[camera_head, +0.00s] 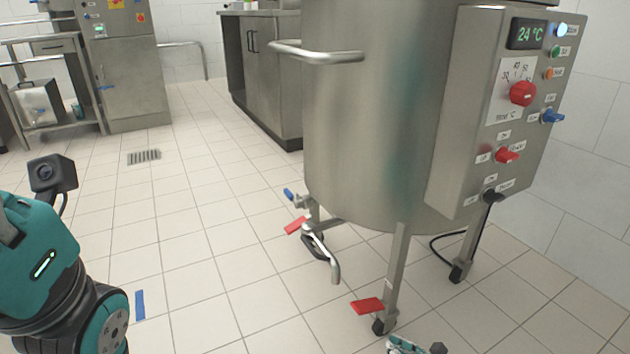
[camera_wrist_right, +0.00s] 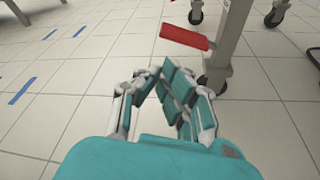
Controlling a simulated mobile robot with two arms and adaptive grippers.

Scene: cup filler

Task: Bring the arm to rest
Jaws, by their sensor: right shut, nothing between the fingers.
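My right gripper (camera_head: 415,346) just shows at the bottom edge of the head view, low in front of the steel kettle's front leg. In the right wrist view its teal-padded fingers (camera_wrist_right: 158,76) come together at the tips, shut and empty. It is apart from the red caster pedal (camera_wrist_right: 184,38) and the leg beyond it. My left arm (camera_head: 40,262), teal and black, is at the lower left of the head view. The left gripper's fingers are not in the picture.
The large steel kettle (camera_head: 370,130) stands on wheeled legs, with a drain valve (camera_head: 318,245) low at its front left. Its control box (camera_head: 500,110) reads 24 °C. A cabinet (camera_head: 265,70) stands behind. The tiled floor at left is mostly clear, with blue tape (camera_head: 140,304).

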